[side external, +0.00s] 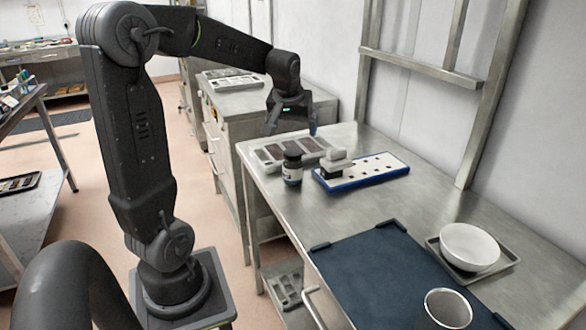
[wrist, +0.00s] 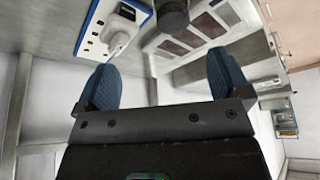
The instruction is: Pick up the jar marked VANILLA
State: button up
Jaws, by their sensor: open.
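A small dark jar (side external: 292,168) with a black lid and a pale label stands upright near the table's left edge; I cannot read the label. In the wrist view a dark round shape at the top edge, cut off by the frame, appears to be this jar (wrist: 173,14). My gripper (side external: 290,129) is open and empty, in the air above and behind the jar, apart from it. Its two blue-padded fingers stand wide apart in the wrist view (wrist: 165,88).
A mould tray (side external: 327,143) with dark cavities lies behind the jar. A blue-edged white board (side external: 386,166) with holes, bearing a white-and-black object (side external: 337,160), is to its right. A dark mat (side external: 375,270), metal cup (side external: 447,308) and white bowl (side external: 469,245) are nearer the front.

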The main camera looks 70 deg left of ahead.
aim_at(293, 152)
jog(key=shift+n, duration=0.3)
jog(key=x, duration=0.3)
jog(key=a+x, duration=0.1)
jog(key=x, duration=0.2)
jog(key=a+x, duration=0.1)
jog(key=x, duration=0.2)
jog(key=shift+s+r, duration=0.2)
jog(key=shift+r, duration=0.1)
jog(key=shift+x, duration=3.05)
jog(key=shift+s+a, duration=0.1)
jog(key=shift+s, duration=0.1)
jog(key=c, duration=1.2)
